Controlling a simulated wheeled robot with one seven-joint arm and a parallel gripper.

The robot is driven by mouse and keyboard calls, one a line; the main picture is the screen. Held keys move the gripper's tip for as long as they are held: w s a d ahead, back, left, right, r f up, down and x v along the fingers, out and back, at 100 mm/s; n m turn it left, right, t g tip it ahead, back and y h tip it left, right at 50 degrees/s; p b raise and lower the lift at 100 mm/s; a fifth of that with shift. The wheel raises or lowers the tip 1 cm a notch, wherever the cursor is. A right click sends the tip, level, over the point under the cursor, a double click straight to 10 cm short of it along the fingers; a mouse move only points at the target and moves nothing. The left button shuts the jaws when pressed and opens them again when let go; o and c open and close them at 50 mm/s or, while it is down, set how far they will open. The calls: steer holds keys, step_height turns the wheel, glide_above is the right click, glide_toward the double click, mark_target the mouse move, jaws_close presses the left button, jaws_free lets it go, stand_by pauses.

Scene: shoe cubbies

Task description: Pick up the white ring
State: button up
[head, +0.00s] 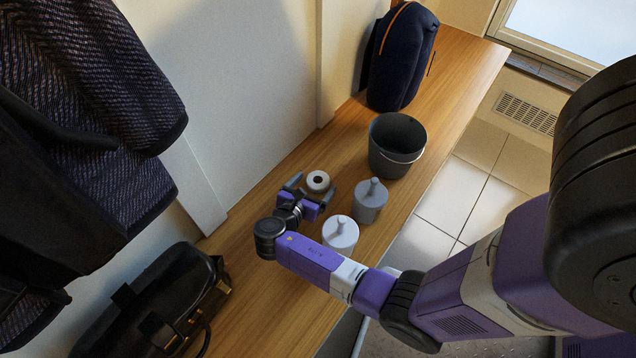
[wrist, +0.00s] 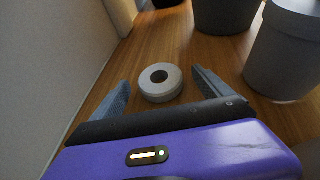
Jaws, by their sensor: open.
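The white ring (head: 318,181) lies flat on the wooden bench, just beyond my gripper in the head view. In the wrist view the white ring (wrist: 160,82) shows its dark centre hole and sits between and slightly ahead of the two fingertips. My gripper (head: 312,188) is open and low over the bench, with nothing held. In the wrist view my gripper (wrist: 160,85) has one finger on each side of the ring, apparently with gaps to both.
A grey lidded jar (head: 370,203) stands close right of my gripper, and a paler one (head: 340,236) stands nearer. A dark bucket (head: 396,148) and a navy backpack (head: 401,58) are farther along the wooden bench (head: 465,75). A black bag (head: 165,300) lies at lower left. A wall borders the left.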

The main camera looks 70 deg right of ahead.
steer(key=shift+x, duration=0.95)
steer(key=shift+w, duration=0.1)
steer(key=c, duration=1.5)
steer(key=shift+r, duration=0.15)
steer(key=shift+c, duration=0.3)
